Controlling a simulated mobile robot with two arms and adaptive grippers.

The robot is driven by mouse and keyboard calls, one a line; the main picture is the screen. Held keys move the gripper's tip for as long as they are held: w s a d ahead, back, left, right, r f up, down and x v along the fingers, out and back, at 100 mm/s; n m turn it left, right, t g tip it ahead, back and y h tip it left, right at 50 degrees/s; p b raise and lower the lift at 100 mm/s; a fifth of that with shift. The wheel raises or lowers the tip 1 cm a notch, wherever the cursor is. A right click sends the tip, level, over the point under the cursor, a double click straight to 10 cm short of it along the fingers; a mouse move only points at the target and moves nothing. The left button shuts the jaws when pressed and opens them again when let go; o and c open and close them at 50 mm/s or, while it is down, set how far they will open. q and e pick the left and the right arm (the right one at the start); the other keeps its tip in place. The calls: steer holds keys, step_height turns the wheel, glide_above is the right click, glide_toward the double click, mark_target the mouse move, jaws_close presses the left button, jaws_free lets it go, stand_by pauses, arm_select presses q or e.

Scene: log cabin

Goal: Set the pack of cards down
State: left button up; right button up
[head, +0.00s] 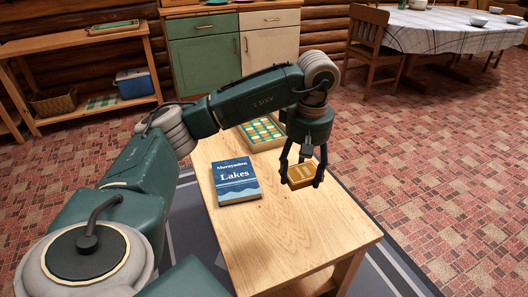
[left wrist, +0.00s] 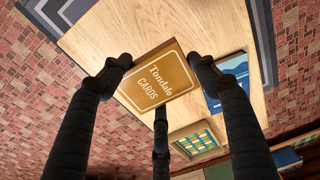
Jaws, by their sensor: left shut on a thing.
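The pack of cards (head: 301,174) is a small mustard-yellow box. In the left wrist view the pack (left wrist: 160,80) shows "Tondalo CARDS" on its face. My left gripper (head: 303,178) is shut on it, with the fingers at its two sides; the fingers also show in the left wrist view (left wrist: 160,72). In the head view the pack appears over the right part of the light wooden table (head: 268,240). I cannot tell whether its underside touches the table top. My right gripper is not in view.
A box with a coloured grid (head: 262,133) lies at the far end, partly behind my arm. The near part of the table top is bare.

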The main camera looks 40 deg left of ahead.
arm_select(q)
steer(key=shift+a+f, duration=0.2)
steer(key=shift+f, duration=0.5)
steer(key=b, duration=0.2)
glide_above(293, 226)
step_height(293, 226, down, 8)
steer(key=r, duration=0.1)
step_height(293, 226, down, 8)
steer(key=shift+d+r+b, duration=0.1)
steer(key=shift+d+b, duration=0.05)
steer(key=shift+b, duration=0.45)
step_height(293, 226, down, 5)
steer(key=shift+r+b, duration=0.2)
steer(key=shift+b, duration=0.3)
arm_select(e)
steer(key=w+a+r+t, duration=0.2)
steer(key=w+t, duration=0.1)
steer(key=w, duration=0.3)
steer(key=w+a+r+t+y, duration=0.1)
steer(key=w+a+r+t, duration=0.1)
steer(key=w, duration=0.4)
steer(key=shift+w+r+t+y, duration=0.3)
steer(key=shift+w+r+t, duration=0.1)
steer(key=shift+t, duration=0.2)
arm_select(q)
steer(key=shift+f, duration=0.1)
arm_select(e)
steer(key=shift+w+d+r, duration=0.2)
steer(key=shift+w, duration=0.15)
